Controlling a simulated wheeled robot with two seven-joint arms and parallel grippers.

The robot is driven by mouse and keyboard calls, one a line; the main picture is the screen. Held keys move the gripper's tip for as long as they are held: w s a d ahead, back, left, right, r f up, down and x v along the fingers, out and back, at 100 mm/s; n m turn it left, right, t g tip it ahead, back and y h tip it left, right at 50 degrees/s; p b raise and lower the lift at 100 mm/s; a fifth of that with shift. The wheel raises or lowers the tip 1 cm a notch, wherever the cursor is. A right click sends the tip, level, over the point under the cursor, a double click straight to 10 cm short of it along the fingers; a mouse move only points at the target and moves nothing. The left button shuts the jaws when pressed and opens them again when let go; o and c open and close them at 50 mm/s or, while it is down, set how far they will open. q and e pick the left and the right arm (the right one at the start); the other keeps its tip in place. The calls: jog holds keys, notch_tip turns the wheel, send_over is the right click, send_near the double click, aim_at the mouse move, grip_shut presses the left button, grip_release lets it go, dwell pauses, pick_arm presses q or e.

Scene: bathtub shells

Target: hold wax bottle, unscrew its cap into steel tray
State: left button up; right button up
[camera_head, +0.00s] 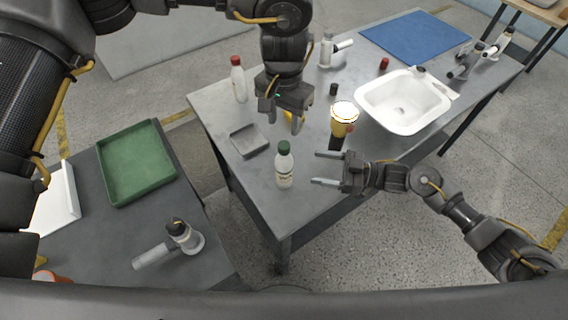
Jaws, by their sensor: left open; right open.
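A white bottle with a green cap (284,168) stands upright near the front edge of the grey table. A white bottle with a red cap (239,82) stands upright farther back on the left. I cannot tell which is the wax bottle. The small steel tray (265,149) lies on the table, left of the green-capped bottle, and looks empty. My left gripper (284,120) is open, points down, and is just behind the green-capped bottle and right of the tray. My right gripper (317,168) is open and empty, its fingers pointing left at the green-capped bottle with a gap between.
A yellow container with a white top (344,119) stands behind my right gripper. A white basin (402,103), a red cap-like piece (384,63), a small dark piece (333,89) and a blue mat (415,36) are farther back. A green tray (135,163) sits on the left table.

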aim_at(285, 161)
pick_arm(q)
jog(key=shift+s, duration=0.1)
pick_arm(e)
jog(key=a, duration=0.3)
jog(key=w+a, duration=0.1)
jog(key=a, duration=0.3)
jog(key=w+a, duration=0.1)
jog(key=a, duration=0.2)
jog(key=shift+a, duration=0.2)
